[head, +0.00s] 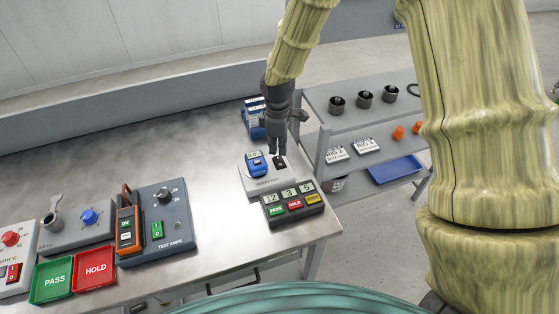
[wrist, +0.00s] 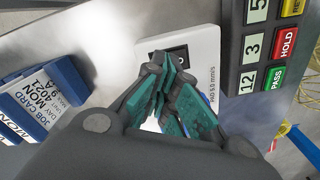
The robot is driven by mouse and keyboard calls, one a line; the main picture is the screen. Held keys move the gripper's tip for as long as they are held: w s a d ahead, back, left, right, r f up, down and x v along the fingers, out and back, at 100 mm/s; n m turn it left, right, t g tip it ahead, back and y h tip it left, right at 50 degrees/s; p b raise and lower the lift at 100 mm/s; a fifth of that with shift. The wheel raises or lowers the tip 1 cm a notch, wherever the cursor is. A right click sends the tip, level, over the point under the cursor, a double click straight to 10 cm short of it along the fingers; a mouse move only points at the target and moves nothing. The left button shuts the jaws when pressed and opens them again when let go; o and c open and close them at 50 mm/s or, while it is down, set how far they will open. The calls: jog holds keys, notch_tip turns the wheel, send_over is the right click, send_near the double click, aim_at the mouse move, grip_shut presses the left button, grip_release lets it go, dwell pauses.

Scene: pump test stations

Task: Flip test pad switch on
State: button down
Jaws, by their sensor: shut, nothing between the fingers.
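The test pad is a pale plate (head: 258,187) near the right end of the bench; in the wrist view its white face (wrist: 206,42) reads "PAD 5.0 mm/s". A black rocker switch (head: 280,163) sits on its right part, also seen in the wrist view (wrist: 181,53). My gripper (head: 278,152) is shut and empty, pointing down at the switch. In the wrist view its green-padded fingertips (wrist: 167,66) overlap the switch's near edge. I cannot tell whether they touch it. The fingers hide part of the switch, and its position is unclear.
A dark panel (head: 293,209) with PASS and HOLD buttons lies in front. A blue job card box (head: 254,117) stands behind. A shelf rack (head: 322,150) is at right. Bare bench (head: 190,165) lies left.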

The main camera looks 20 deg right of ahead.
aim_at(278, 158)
jog(key=shift+f+b, duration=0.45)
jog(key=shift+f, duration=0.8)
dwell(1.5)
jog(key=shift+r, duration=0.1)
jog(key=shift+r+p, duration=2.9)
jog(key=shift+r, duration=0.5)
jog(key=shift+r, duration=0.1)
